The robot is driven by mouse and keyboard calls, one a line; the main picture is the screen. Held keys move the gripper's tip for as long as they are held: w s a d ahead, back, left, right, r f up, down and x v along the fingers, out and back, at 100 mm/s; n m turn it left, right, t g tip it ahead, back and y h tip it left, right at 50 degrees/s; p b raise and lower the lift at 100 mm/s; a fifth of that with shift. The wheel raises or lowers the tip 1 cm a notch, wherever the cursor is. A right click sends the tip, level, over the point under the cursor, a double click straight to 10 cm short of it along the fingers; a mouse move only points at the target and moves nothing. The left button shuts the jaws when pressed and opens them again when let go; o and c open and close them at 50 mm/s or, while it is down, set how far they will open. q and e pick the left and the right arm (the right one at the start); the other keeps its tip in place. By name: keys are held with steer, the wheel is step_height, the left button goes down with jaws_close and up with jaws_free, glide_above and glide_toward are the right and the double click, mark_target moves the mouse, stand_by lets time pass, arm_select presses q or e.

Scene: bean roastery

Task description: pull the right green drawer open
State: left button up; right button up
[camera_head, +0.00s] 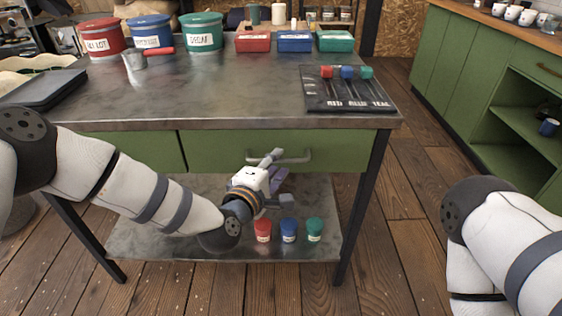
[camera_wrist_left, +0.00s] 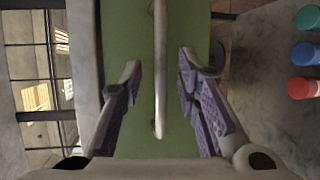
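The right green drawer (camera_head: 225,150) is in the table's front, under the metal top, and looks shut. Its grey bar handle (camera_head: 297,158) is partly hidden by my gripper. In the left wrist view the handle (camera_wrist_left: 160,70) runs up and down between the two finger pads, with a gap on both sides. My left gripper (camera_head: 274,172) is open in front of the drawer, around the handle's line; I cannot tell how deep the bar sits between the fingers. It also shows in the left wrist view (camera_wrist_left: 160,85). My right gripper is out of view.
A left green drawer (camera_head: 140,150) adjoins. Red (camera_head: 263,230), blue (camera_head: 289,230) and green (camera_head: 315,229) jars stand on the lower shelf (camera_head: 180,240). Tins, boxes and a dark mat (camera_head: 345,97) are on the tabletop. The floor right of the table is clear.

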arm_select(q)
steer(key=shift+x, duration=1.35)
jaws_close()
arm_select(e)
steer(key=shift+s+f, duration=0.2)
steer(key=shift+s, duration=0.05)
